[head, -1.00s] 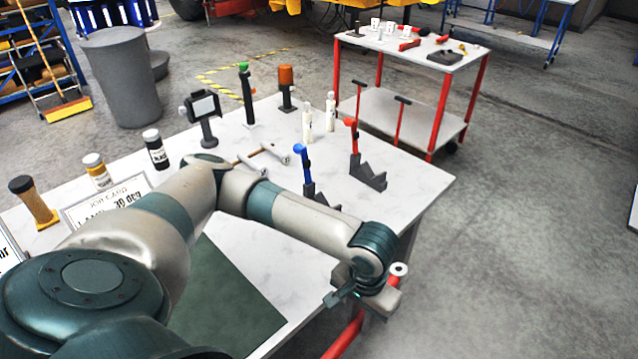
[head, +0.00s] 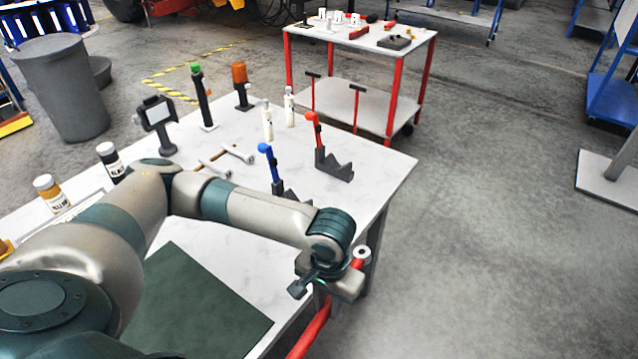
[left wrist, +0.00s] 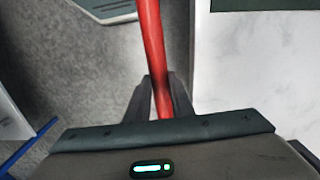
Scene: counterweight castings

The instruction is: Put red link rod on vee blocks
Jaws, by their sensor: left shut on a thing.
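The red link rod (head: 312,332) slants down and left past the table's front right edge, with a pale ring-shaped end (head: 362,251) at its upper right. My left gripper (head: 330,284) is shut on it; the left wrist view shows the red rod (left wrist: 151,45) between the dark fingers (left wrist: 162,95). Two dark grey vee blocks stand on the table beyond the gripper: one with a red upright lever (head: 335,169), one with a blue lever (head: 284,190). The blue one is partly hidden by my arm. No rod lies in their notches. My right gripper is not in view.
The white table (head: 375,180) has a green mat (head: 200,305) in front. White bottles (head: 267,124), a green-topped post (head: 202,95), an orange-topped post (head: 240,85) and a small screen (head: 157,115) stand at the back. A red-legged cart (head: 350,38) is behind.

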